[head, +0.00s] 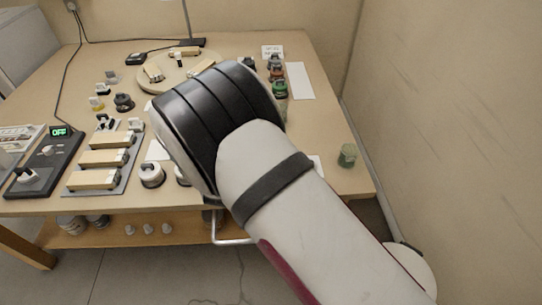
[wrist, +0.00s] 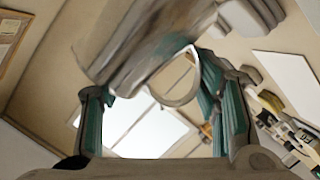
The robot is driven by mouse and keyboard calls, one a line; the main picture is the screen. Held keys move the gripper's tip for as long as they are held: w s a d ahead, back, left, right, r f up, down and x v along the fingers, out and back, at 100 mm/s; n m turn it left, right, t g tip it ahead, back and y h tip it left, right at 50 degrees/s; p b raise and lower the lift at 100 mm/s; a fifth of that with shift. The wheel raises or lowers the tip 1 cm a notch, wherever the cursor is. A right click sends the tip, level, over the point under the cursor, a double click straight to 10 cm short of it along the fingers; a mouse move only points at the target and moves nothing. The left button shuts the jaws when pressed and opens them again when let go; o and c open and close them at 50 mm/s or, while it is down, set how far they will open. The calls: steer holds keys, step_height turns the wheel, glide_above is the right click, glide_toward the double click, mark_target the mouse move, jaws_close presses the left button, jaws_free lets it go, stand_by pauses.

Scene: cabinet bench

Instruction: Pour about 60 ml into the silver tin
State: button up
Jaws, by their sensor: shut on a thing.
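My gripper (wrist: 150,80) shows in the wrist view, with teal-padded fingers on the left and right. It is shut on a grey metal-looking vessel (wrist: 150,40) with a ring-shaped handle. The vessel is tilted across the top of the wrist view, close to the camera and blurred. Its mouth and contents cannot be made out. In the head view my arm hides the gripper and the held vessel. I cannot pick out the silver tin with certainty in either view; it may be hidden behind my arm.
A round board (head: 147,84) stands at the back of the bench. Wooden blocks (head: 94,180) lie on a grey plate at left, beside a black panel reading OFF (head: 59,131). A green jar (head: 347,155) stands near the right edge. A white-bodied container (head: 151,174) sits at the front.

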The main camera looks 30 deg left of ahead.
steer(key=s+a, duration=0.1)
steer(key=s+f, duration=0.1)
steer(key=s+a, duration=0.1)
steer(key=s, duration=0.1)
steer(key=shift+s+a+f+p, duration=0.1)
steer(key=shift+a+f+p, duration=0.2)
steer(key=shift+f, duration=0.1)
